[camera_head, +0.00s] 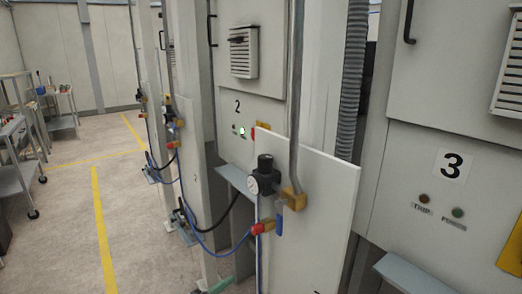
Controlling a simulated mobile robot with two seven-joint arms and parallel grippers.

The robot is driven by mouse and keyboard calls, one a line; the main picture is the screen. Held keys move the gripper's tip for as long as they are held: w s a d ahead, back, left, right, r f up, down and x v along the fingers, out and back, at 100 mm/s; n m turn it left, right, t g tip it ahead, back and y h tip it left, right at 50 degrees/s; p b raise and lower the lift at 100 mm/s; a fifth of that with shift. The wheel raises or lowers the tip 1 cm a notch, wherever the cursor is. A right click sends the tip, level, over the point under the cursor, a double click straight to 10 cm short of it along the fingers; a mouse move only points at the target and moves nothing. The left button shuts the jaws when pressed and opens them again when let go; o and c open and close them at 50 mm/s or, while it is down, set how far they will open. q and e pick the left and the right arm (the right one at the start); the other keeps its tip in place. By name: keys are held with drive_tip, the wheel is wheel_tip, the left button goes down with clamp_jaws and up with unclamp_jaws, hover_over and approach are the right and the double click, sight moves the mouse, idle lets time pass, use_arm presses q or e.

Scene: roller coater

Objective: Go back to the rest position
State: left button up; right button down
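Neither of my grippers shows in the head view, and no part of my arms can be made out. The task line names no object. A cabinet marked 3 (420,165) fills the right side.
Blue hoses (212,250) hang low beside the panel. Small shelves jut out below the cabinets. Metal carts (20,150) stand at the left. The floor (140,230) between them, with yellow lines (103,230), is open.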

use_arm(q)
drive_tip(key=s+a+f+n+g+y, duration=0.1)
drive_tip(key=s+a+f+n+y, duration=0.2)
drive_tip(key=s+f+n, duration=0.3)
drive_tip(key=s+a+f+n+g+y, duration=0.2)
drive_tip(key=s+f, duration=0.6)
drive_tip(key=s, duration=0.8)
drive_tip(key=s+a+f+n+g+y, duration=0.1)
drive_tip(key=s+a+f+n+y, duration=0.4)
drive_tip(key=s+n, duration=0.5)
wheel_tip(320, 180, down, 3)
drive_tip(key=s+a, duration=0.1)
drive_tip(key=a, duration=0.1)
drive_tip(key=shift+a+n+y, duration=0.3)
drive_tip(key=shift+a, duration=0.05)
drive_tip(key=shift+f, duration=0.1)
